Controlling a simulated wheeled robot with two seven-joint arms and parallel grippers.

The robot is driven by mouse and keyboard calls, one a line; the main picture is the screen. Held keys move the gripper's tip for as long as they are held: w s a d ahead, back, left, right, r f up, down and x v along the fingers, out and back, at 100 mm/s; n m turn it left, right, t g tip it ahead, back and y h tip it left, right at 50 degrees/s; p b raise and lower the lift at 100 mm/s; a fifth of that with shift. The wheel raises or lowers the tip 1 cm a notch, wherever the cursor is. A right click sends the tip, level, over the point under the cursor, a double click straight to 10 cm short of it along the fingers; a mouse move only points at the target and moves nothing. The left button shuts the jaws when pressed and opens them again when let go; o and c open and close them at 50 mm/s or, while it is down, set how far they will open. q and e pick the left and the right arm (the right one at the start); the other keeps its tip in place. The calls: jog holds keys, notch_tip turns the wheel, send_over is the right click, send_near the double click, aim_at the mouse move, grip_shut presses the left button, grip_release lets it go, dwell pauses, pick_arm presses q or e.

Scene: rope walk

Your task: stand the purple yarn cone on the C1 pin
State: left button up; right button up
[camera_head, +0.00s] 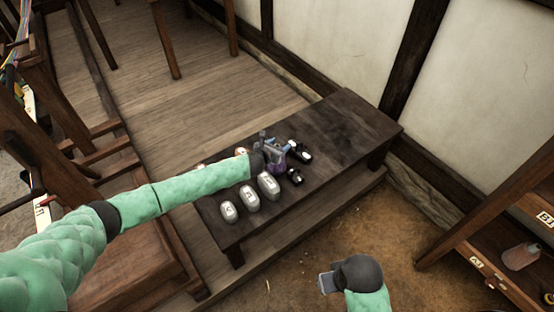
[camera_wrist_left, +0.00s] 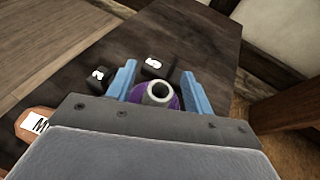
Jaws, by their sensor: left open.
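The purple yarn cone (camera_wrist_left: 173,102) is on the dark bench, seen from above in the left wrist view, with a pale hollow tip. It sits between the two blue fingers of my left gripper (camera_wrist_left: 160,84), which are spread apart. In the head view my left gripper (camera_head: 287,150) is over the bench and partly hides the purple cone (camera_head: 277,168). My right gripper (camera_head: 325,283) is low in the head view, away from the bench; its jaws are too unclear to read. I cannot make out a C1 label.
The bench (camera_head: 350,125) also holds several grey lettered weights (camera_head: 249,199) and black ones (camera_head: 304,153), close around the gripper. Its far right end is clear.

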pick_arm(q)
jog(key=shift+w+d+f, duration=0.1)
jog(key=shift+w+f, duration=0.05)
jog(key=shift+w, duration=0.05)
grip_shut()
dwell(0.3)
